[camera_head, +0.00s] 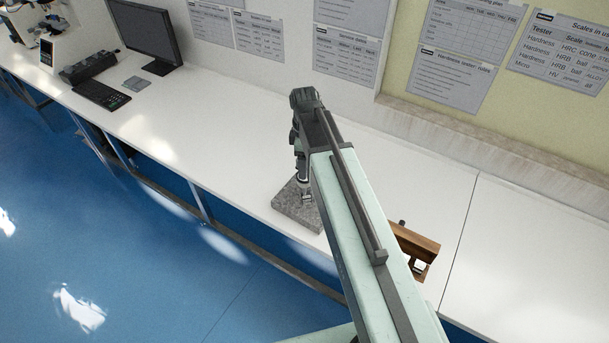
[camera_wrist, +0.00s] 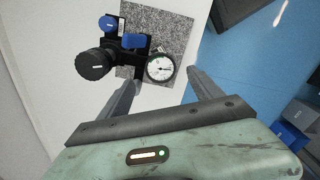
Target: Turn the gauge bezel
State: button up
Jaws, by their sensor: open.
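The dial gauge (camera_wrist: 160,68) has a white round face with a dark rim and shows in the wrist view, beside a black stand (camera_wrist: 128,55) with a large black knob and blue knobs. The stand rises from a speckled granite base (camera_wrist: 168,22), which also shows on the bench in the head view (camera_head: 288,205). My gripper (camera_wrist: 161,76) is open, with one finger to the left of the gauge and one to the right. The fingers look apart from the bezel, but their height relative to it is unclear. In the head view my arm hides the gauge.
A monitor (camera_head: 147,35), a keyboard (camera_head: 101,94) and other equipment stand at the left. A wall with posters runs behind. The bench's front edge drops to a blue floor.

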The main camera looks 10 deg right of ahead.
notch_tip(320, 180, down, 5)
jog(key=b, duration=0.3)
jog(key=shift+b, duration=0.3)
jog(key=shift+r, duration=0.15)
jog(key=shift+s, duration=0.1)
jog(key=c, duration=1.4)
jog(key=shift+m, duration=0.3)
